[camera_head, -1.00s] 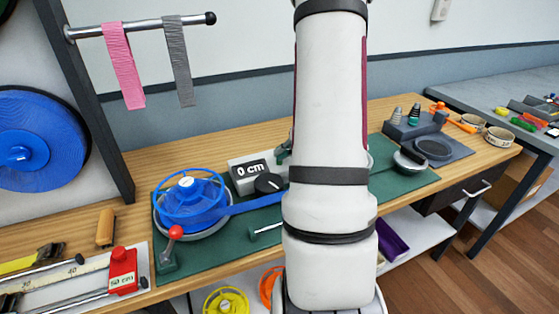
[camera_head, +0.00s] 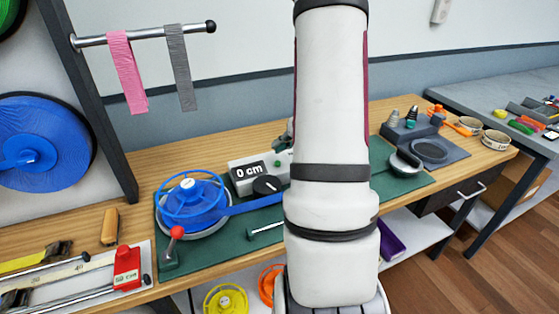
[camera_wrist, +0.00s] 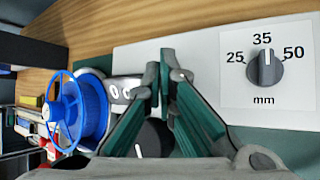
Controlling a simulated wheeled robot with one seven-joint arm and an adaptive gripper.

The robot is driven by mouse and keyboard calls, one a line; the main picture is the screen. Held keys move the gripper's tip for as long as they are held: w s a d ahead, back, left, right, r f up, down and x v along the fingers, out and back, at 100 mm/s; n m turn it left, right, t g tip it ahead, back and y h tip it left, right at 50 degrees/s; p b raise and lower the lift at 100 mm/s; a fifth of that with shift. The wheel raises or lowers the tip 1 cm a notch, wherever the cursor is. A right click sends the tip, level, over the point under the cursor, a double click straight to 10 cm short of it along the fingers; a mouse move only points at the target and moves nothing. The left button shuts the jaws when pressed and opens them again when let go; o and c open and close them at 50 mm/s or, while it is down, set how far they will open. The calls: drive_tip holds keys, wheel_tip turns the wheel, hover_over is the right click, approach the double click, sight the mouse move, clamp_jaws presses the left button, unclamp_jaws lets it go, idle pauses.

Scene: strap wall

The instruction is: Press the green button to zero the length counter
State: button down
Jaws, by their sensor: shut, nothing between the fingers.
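The length counter (camera_head: 234,178) is a light box on the green mat, with a display reading "0 cm" (camera_head: 250,170) and a black knob (camera_head: 267,185). The small green button (camera_head: 281,163) shows on its top, just left of my arm. In the wrist view, the counter's display (camera_wrist: 122,92) is partly hidden behind my fingers, and I cannot make out the green button there. My gripper (camera_wrist: 160,72) is shut and empty, in front of the counter in that view; I cannot tell its gap to it. In the head view my arm hides most of it.
A blue reel (camera_head: 190,204) with a blue strap stands left of the counter, near a red-knobbed lever (camera_head: 175,234). A width dial (camera_wrist: 265,68) marked 25, 35 and 50 mm is at right in the wrist view.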

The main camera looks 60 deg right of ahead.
drive_tip(key=shift+r+p, duration=1)
drive_tip(key=shift+r, duration=0.6)
drive_tip(key=a+r+n+g+y, duration=0.1)
drive_tip(key=a+r+n, duration=0.4)
drive_tip(key=a, duration=0.4)
drive_tip(key=w+a+r+n+g+y, duration=0.1)
drive_tip(key=a+r+n+y, duration=0.15)
drive_tip(key=a+n, duration=0.55)
drive_tip(key=a+r+n+g, duration=0.1)
drive_tip(key=a+r+n, duration=0.45)
drive_tip(key=a, duration=0.35)
drive_tip(key=s+a+r+n+h, duration=0.2)
drive_tip(key=s+a+n, duration=0.4)
drive_tip(key=n, duration=0.7)
drive_tip(key=s+a+r+n+g+h, duration=0.1)
drive_tip(key=s+a+r+n+h, duration=0.1)
drive_tip(key=s+a+n, duration=0.4)
drive_tip(key=shift+s+a+n, duration=0.15)
drive_tip(key=shift+s+n, duration=1.8)
drive_tip(key=shift+n, duration=1.4)
